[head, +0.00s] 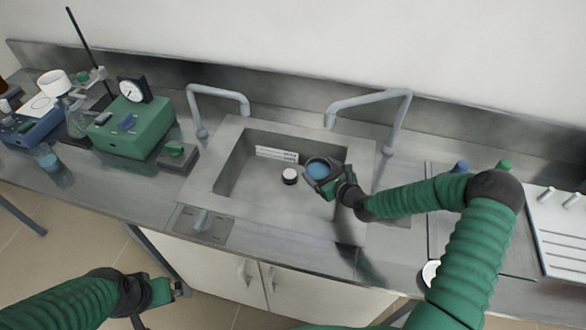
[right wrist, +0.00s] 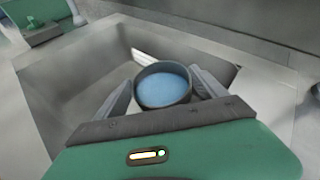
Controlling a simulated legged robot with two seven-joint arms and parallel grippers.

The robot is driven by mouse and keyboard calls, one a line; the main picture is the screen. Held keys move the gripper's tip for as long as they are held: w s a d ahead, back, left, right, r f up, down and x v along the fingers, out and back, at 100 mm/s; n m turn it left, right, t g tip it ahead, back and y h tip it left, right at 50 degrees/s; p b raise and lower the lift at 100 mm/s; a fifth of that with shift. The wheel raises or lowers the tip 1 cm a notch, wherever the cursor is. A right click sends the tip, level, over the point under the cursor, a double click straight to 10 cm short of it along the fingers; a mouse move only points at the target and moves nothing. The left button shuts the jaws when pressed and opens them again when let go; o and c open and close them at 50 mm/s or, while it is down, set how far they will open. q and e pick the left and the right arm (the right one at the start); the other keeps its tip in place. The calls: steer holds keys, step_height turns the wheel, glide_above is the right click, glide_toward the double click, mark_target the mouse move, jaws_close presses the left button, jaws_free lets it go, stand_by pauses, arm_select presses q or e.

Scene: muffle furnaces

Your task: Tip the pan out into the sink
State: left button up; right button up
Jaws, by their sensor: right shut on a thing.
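A small dark round pan (head: 318,169) with blue contents is in my right gripper (head: 322,178), over the right part of the sink (head: 226,186). In the right wrist view the pan (right wrist: 164,86) sits between the two fingers of the right gripper (right wrist: 166,92), which is shut on it. The pan looks about upright and the blue contents still fill it. The sink basin lies below it. My left gripper (head: 165,290) is low at the bottom left, in front of the counter, apart from everything; its fingers are too unclear to read.
A black-and-white round piece (head: 289,176) lies in the sink, near a white slotted strip (head: 277,154). Two grey faucets (head: 217,92) and (head: 370,98) stand behind it. A green device with a gauge (head: 135,125) stands to the left, a white rack (head: 562,225) far right.

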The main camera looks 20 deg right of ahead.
steer(key=shift+d+r, duration=0.15)
steer(key=shift+d, duration=0.35)
steer(key=shift+d+f, duration=0.3)
steer(key=shift+d, duration=0.35)
steer(key=shift+a+r, duration=0.3)
steer(key=shift+a, duration=0.5)
steer(key=shift+a+r+n+p, duration=0.2)
steer(key=shift+a+n+p, duration=0.2)
steer(key=shift+d+f, duration=0.15)
steer(key=shift+d, duration=0.3)
arm_select(q)
steer(key=shift+d+r, duration=0.75)
steer(key=shift+d, duration=0.3)
steer(key=shift+a, duration=0.1)
arm_select(e)
steer(key=shift+a, duration=0.15)
